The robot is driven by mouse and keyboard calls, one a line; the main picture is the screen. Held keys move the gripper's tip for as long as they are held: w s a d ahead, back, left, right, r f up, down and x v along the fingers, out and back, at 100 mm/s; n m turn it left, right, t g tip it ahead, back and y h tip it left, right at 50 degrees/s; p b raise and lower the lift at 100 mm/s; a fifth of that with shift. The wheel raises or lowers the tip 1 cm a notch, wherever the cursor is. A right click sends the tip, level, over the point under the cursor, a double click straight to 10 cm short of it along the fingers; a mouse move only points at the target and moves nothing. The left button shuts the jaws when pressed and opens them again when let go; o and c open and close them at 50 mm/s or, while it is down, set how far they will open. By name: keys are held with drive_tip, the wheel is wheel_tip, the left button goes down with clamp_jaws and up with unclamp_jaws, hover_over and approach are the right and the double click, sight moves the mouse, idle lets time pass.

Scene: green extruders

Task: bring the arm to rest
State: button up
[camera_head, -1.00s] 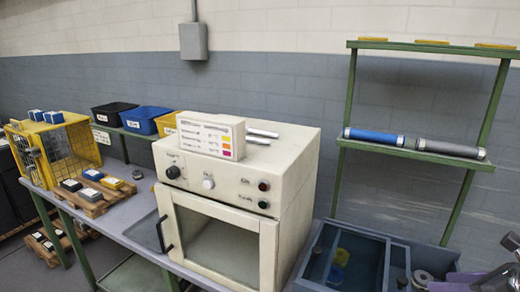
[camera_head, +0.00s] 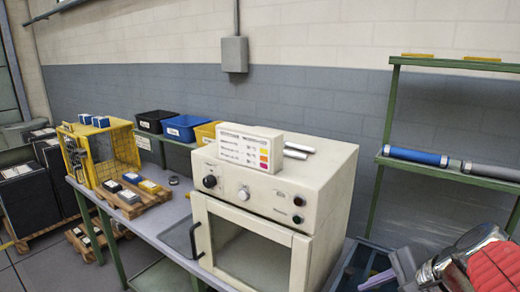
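My arm shows at the lower right corner of the head view, with a red ribbed sleeve and a shiny dark joint. The grey-purple end of it, which looks like my gripper (camera_head: 396,268), is in front of the low blue-grey bin, to the right of the cream oven (camera_head: 325,200). The picture edge cuts the arm off. I cannot tell whether the fingers are open or shut, and I see nothing held.
The oven stands on a grey bench (camera_head: 160,232) with a white labelled box (camera_head: 245,146) on top. A yellow wire cage (camera_head: 100,150) and a wooden pallet with small blocks are left. A green rack (camera_head: 388,110) holding a blue tube (camera_head: 415,155) stands right.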

drive_tip(key=s+a+n+h, duration=0.3)
drive_tip(key=s+a+n, duration=0.4)
drive_tip(key=n, duration=0.9)
drive_tip(key=shift+a+f+h, duration=0.25)
drive_tip(key=shift+a+h, duration=0.05)
drive_tip(key=shift+a, duration=0.1)
